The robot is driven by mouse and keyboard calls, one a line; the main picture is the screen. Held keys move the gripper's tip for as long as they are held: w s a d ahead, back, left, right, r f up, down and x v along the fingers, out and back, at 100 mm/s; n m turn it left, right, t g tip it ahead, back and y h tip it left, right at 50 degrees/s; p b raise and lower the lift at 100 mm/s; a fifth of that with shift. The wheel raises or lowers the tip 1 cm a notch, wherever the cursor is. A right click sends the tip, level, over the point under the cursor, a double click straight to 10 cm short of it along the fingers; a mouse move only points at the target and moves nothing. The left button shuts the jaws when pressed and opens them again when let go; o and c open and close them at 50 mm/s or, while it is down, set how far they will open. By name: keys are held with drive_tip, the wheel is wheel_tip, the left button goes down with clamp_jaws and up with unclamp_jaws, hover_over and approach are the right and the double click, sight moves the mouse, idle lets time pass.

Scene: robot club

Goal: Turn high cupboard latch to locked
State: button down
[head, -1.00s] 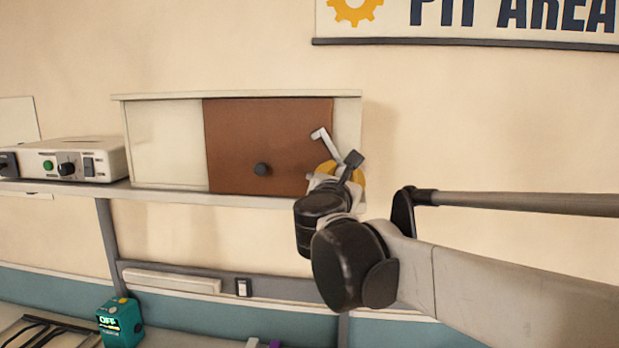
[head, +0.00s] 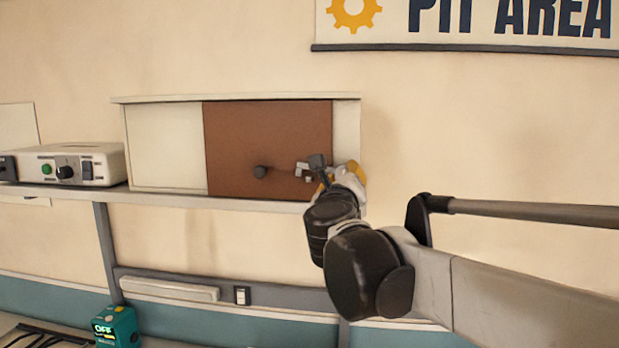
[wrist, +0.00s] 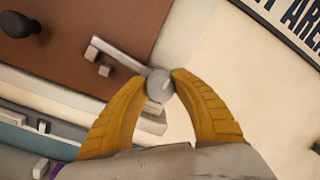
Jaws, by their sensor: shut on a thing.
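The latch (wrist: 118,56) is a grey bar on a round grey pivot at the right edge of the brown cupboard door (head: 235,140). My gripper (wrist: 159,86) has its two yellow fingers shut on the round pivot end. In the wrist view the bar runs from the fingers out over the door, close to a small grey block (wrist: 104,70). In the head view the bar (head: 302,166) points left, roughly level, just above that block. I cannot tell whether they touch. My wrist hides the pivot in the head view.
A round dark knob (head: 260,172) sits on the door. The cupboard stands on a shelf (head: 170,195) with a white device (head: 105,160) at left. A teal box (head: 118,327) stands below. The wall right of the cupboard is clear under the banner (head: 470,46).

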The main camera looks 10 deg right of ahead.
drive_tip(key=shift+n, duration=0.9)
drive_tip(key=shift+r, duration=0.1)
drive_tip(key=c, duration=1)
unclamp_jaws()
drive_tip(key=shift+w, duration=0.1)
drive_tip(key=v, duration=1.2)
